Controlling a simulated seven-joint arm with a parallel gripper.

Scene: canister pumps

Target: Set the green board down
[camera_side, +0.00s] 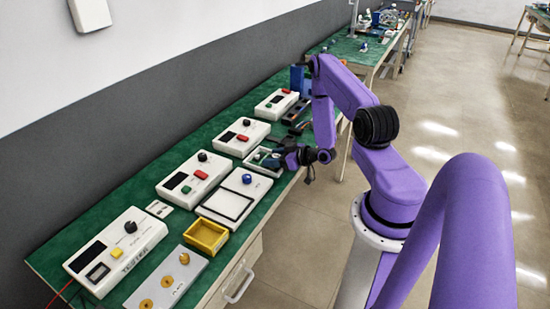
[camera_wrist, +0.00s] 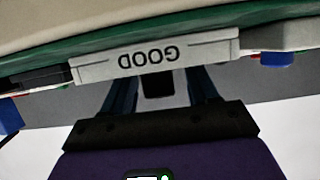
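A white tray (camera_side: 252,167) stands on the green bench beside my gripper (camera_side: 289,158) in the side view. Some green shows inside its rim, but I cannot tell whether this is the green board. In the wrist view, the tray's wall (camera_wrist: 150,60) reads GOOD, upside down. The two dark fingers of my gripper (camera_wrist: 162,88) stand apart, and their tips are hidden by that wall. A dark block shows between the fingers. No board can be made out in the fingers.
White instrument boxes (camera_side: 195,178) with knobs and buttons line the bench (camera_side: 100,222) along the wall. A white plate with a black frame (camera_side: 228,203), a yellow tray (camera_side: 206,236) and a grey plate with brass knobs (camera_side: 167,283) stand nearer. Dark bins (camera_side: 296,112) lie beyond my gripper.

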